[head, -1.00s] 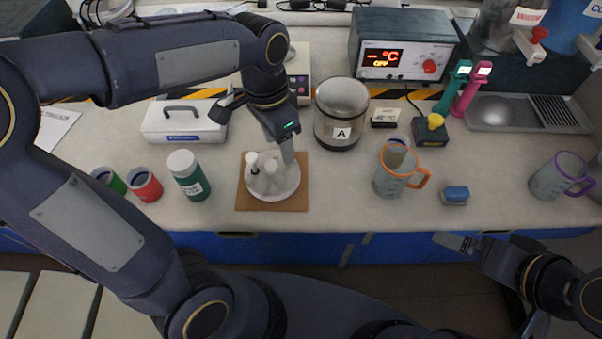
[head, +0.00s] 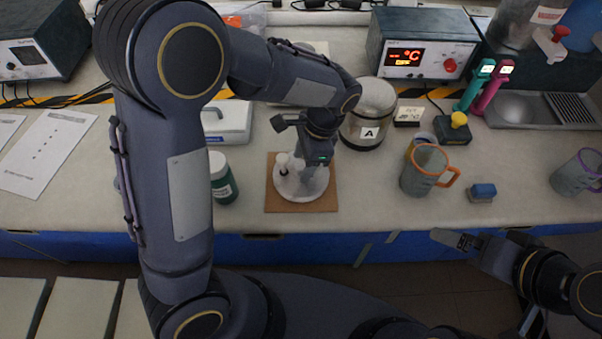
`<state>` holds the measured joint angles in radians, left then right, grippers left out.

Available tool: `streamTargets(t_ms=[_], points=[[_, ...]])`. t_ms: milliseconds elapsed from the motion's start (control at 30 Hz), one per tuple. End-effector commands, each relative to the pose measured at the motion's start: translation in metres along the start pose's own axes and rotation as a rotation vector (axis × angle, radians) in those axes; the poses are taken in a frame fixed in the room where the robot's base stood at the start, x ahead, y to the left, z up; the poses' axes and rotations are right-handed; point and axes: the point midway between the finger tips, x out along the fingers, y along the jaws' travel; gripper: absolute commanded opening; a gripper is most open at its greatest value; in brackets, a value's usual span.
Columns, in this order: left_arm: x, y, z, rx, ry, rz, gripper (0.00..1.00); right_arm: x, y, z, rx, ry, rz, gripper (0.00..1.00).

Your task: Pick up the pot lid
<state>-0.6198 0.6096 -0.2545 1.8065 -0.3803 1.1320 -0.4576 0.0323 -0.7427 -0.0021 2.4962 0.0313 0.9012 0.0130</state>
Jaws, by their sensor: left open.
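No separate pot lid can be told for certain. A round white piece (head: 287,189) with small raised white parts lies on a brown square board (head: 285,207) near the bench's front edge. My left gripper (head: 311,178) is open, pointing down over this piece and covering part of it. Whether its fingers touch the piece cannot be told. A rounded pot or jar marked A (head: 376,96) stands just behind, with a pale grey top. My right gripper (head: 456,240) is low in front of the bench, away from these things; its opening is unclear.
A green bottle (head: 222,180) stands left of the board, partly behind my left arm. A temperature unit (head: 415,50) is at the back. Bench between board and mug is clear.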

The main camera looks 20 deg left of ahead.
Motion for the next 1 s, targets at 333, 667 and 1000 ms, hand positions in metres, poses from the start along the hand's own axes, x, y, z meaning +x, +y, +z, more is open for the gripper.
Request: streamTargets(t_ms=[333,667,1000], points=[[0.0062,-0.0001,0.0003,-0.001,0.001,0.0,0.48,0.0002,0.0001,0.0001,0.0,0.0,0.0,1.0],[0.0059,-0.0002,0.0002,-0.001,0.001,0.0,0.05,0.0002,0.0001,0.0002,0.0,0.0,0.0,1.0],[0.0054,-0.0003,0.0002,-0.001,0.002,-0.001,0.0,0.0001,0.0,0.0001,0.0,0.0,0.0,1.0]])
